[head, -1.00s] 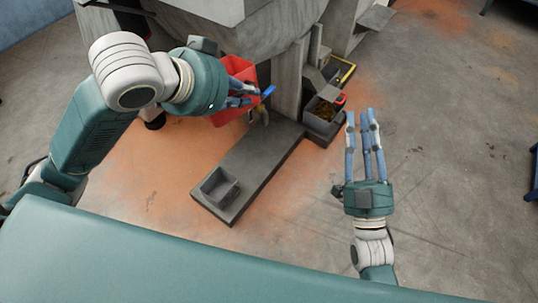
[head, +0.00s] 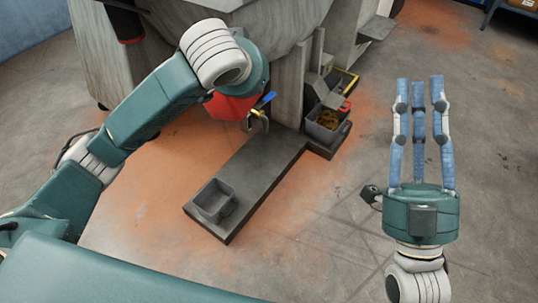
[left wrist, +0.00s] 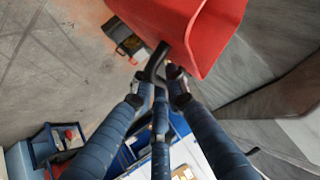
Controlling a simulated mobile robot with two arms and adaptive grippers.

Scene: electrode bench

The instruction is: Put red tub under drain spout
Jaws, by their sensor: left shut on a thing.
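The red tub (head: 232,108) is held up beside the machine's base, just left of the drain spout (head: 256,118) with its blue handle (head: 263,100). My left arm hides much of it. In the left wrist view the tub (left wrist: 195,30) fills the top, and my left gripper (left wrist: 160,78) is closed around a dark curved handle at its side. In the head view the left fingers are hidden behind the arm. My right gripper (head: 419,85) is open and empty, with its fingers spread over bare floor at the right.
A small grey bin (head: 215,201) stands on the near end of a low dark plinth (head: 250,170). A grey box with brown contents (head: 325,122) stands right of the spout. The machine (head: 150,60) rises behind. Floor at the right is free.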

